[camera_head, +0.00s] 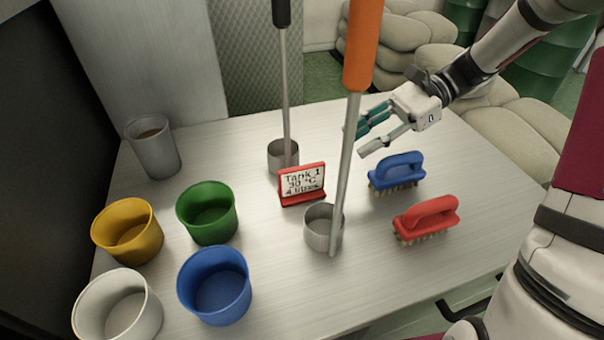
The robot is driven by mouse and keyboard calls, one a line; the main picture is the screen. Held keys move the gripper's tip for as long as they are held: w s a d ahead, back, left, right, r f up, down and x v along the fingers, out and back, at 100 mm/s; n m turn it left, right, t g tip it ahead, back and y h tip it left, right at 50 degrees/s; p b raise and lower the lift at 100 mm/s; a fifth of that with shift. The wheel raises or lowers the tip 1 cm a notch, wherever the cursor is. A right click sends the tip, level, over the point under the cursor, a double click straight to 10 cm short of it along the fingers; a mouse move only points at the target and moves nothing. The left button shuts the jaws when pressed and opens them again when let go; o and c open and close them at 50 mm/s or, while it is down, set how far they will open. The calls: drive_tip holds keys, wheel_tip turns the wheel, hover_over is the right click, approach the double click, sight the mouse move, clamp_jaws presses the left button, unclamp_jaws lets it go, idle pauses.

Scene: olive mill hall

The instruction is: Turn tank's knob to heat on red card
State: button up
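A small red card stand (302,184) stands upright near the middle of the table. Its white face reads "Tank 1" and "30 °C", with a third line too small to read surely. My gripper (362,138) is above the back right of the table, right of the card and behind the orange-handled ladle. Its fingers are spread apart, with nothing seen between them, and point left. The ladle's shaft passes close in front of the fingertips. No tank or knob can be made out in this view.
On the table (385,270) are an orange-handled ladle (361,45), a black-handled ladle (285,85), blue (397,168) and red (428,216) brushes, a grey cup (155,155), and yellow, green, blue and white tubs (118,315). The front right tabletop is clear.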

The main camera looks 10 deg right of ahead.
sight(314, 164)
drive_tip(key=shift+m+y, duration=0.4)
drive_tip(key=shift+y, duration=0.1)
drive_tip(key=x, duration=0.4)
drive_tip(key=w+x, duration=0.1)
drive_tip(key=x, duration=0.3)
drive_tip(key=f+x, duration=0.1)
drive_tip(key=x, duration=0.4)
drive_tip(key=shift+w+f, duration=0.1)
drive_tip(key=shift+w, duration=0.05)
clamp_jaws()
